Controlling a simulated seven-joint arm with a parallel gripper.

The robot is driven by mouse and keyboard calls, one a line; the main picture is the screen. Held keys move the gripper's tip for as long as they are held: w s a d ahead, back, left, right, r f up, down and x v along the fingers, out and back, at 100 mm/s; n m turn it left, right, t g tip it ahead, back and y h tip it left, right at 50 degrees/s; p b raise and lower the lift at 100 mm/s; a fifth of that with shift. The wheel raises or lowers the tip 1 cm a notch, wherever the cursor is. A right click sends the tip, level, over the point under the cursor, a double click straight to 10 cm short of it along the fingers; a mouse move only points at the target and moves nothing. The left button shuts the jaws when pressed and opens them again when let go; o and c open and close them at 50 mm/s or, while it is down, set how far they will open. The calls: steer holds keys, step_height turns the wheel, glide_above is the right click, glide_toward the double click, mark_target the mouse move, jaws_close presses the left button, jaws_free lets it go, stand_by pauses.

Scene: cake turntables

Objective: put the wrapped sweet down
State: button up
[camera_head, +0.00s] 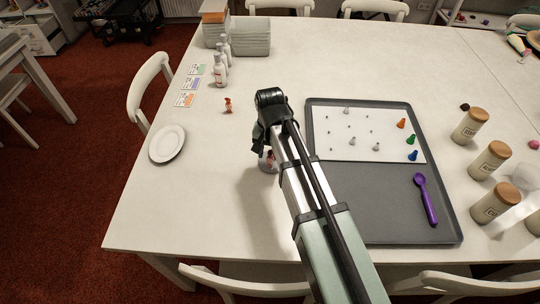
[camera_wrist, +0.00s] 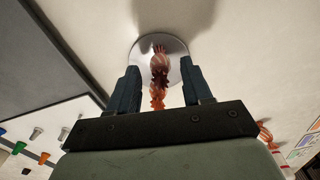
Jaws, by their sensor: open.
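A wrapped sweet (camera_wrist: 160,70) with a reddish-brown wrapper and twisted ends lies over a pale round disc (camera_wrist: 139,50) in the wrist view. My gripper (camera_wrist: 160,65) is open, with one finger on each side of the sweet and a visible gap on both sides. In the head view the disc (camera_head: 263,165) is left of the grey tray, and my arm hides part of it and most of the sweet. A second similar wrapped sweet (camera_head: 228,105) stands on the table further back left; it also shows in the wrist view (camera_wrist: 264,135).
A grey tray (camera_head: 385,215) with a white board (camera_head: 345,145), small coloured pegs and a purple scoop (camera_head: 426,200) is to the right. Lidded jars (camera_head: 470,127) stand beyond it. A white plate (camera_head: 167,144) lies left; bottles (camera_head: 220,71) and cards stand behind. Bare table lies between plate and disc.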

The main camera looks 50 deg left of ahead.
mark_target(272, 153)
step_height(272, 153, up, 10)
steer(key=shift+f, duration=0.15)
stand_by(0.3)
